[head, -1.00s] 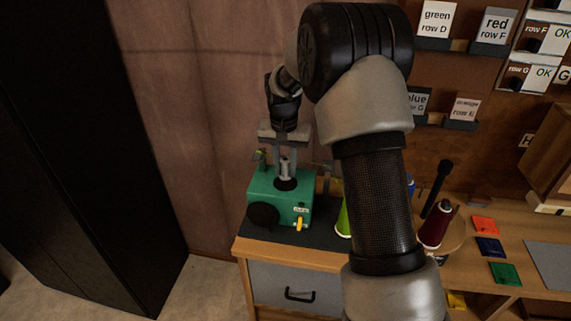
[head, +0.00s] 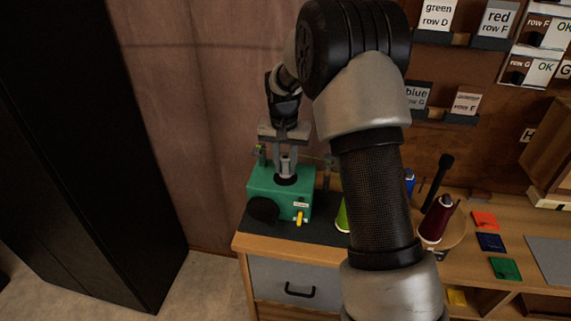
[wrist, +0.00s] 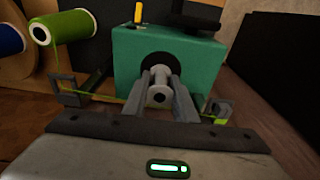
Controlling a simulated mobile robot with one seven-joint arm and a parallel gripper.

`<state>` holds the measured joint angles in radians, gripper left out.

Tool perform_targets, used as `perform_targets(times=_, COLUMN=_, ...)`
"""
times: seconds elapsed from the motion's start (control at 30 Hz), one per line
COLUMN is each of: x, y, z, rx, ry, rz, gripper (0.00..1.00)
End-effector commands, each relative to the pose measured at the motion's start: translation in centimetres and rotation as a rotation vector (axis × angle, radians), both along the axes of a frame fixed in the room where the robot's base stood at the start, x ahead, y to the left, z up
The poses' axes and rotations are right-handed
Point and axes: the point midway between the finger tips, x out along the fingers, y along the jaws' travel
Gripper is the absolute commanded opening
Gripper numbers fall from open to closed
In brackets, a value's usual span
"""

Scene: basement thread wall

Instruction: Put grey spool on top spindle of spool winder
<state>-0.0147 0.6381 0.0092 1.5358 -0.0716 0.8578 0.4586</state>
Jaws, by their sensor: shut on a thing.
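The green spool winder (head: 281,192) stands on the bench's left end, with a black round disc on its top and a yellow lever on its front. It also shows in the wrist view (wrist: 200,62). The grey spool (head: 287,165) is upright over the black disc; in the wrist view it (wrist: 158,88) shows between the fingers, in front of the disc. My gripper (head: 287,168) points down and is shut on the spool; its fingers also show in the wrist view (wrist: 159,92). The spindle is hidden, and I cannot tell whether the spool touches the disc.
A lime green cone (head: 342,216), a blue spool (head: 410,181) and a dark red cone (head: 438,220) stand to the right. A yellow-green thread (wrist: 105,98) runs near my fingers. A tall black cabinet (head: 85,150) stands left. My arm covers the middle.

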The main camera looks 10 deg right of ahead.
Motion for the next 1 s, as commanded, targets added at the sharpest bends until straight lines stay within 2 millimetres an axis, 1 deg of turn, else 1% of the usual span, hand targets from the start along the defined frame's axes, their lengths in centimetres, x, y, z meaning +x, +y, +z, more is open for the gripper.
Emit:
perform_targets(times=0.17, x=0.0, y=0.0, z=-0.7, rx=0.000, ry=0.000, rz=0.000, gripper=0.04)
perform_targets(times=0.3, x=0.0, y=0.0, z=-0.5, rx=0.000, ry=0.000, rz=0.000, gripper=0.04)
perform_targets(times=0.33, x=0.0, y=0.0, z=-0.5, rx=0.000, ry=0.000, rz=0.000, gripper=0.28)
perform_targets(times=0.43, x=0.0, y=0.0, z=-0.5, rx=0.000, ry=0.000, rz=0.000, gripper=0.45)
perform_targets(times=0.47, x=0.0, y=0.0, z=-0.5, rx=0.000, ry=0.000, rz=0.000, gripper=0.47)
perform_targets(times=0.77, x=0.0, y=0.0, z=-0.3, rx=0.000, ry=0.000, rz=0.000, gripper=0.47)
perform_targets(times=0.87, x=-0.1, y=0.1, z=0.5, rx=0.000, ry=-0.002, rz=0.000, gripper=0.47)
perform_targets(times=1.0, x=-0.3, y=0.2, z=3.1, rx=0.000, ry=-0.004, rz=0.000, gripper=0.47)
